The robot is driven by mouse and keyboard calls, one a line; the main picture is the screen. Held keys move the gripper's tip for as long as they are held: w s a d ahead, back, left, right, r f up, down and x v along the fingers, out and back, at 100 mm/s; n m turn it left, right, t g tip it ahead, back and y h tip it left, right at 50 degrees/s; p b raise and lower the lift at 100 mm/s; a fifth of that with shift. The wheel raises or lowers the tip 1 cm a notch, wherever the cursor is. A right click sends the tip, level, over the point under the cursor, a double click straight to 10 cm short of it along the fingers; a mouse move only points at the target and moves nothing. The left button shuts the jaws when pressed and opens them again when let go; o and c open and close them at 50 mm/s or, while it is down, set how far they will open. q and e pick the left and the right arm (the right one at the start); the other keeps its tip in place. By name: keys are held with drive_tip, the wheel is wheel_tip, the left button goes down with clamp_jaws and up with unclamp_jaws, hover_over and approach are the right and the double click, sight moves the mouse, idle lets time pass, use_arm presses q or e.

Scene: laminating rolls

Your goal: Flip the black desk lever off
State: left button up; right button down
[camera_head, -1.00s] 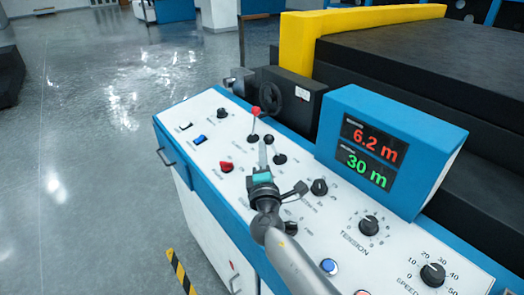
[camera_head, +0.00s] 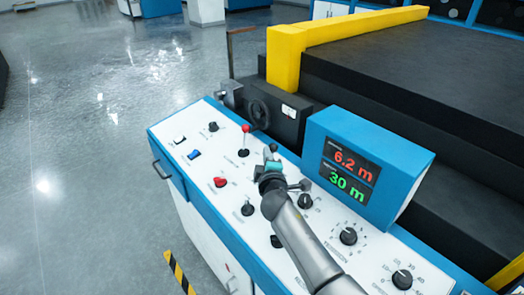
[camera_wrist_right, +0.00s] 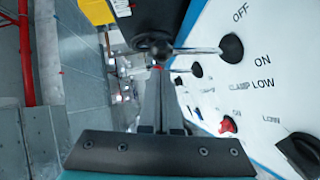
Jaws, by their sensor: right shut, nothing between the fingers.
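The black desk lever has a black ball knob (camera_head: 273,148) on a metal stem, on the white sloping panel (camera_head: 330,222). In the right wrist view its knob (camera_wrist_right: 153,43) and round black base (camera_wrist_right: 230,47) show clearly, with OFF printed above the base and ON below. The stem stands out from the panel; I cannot tell which way it is set. My right gripper (camera_head: 271,162) is shut and empty, close beside the lever. Its fingers (camera_wrist_right: 160,95) point towards the knob; contact is unclear. In the head view the gripper hides the lever's base. My left gripper is not in view.
A red-knobbed lever (camera_head: 245,129) stands just beyond the black one. A red switch (camera_head: 220,182), a blue rocker (camera_head: 194,154) and several black dials surround it. The blue display box (camera_head: 370,165) stands close on the right. Floor at the left is open.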

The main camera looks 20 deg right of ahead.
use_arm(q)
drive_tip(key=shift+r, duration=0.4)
use_arm(e)
drive_tip(key=shift+w+d+r, duration=0.1)
drive_tip(key=shift+w+d, duration=0.1)
drive_tip(key=shift+d, duration=0.3)
drive_tip(key=shift+d, duration=0.1)
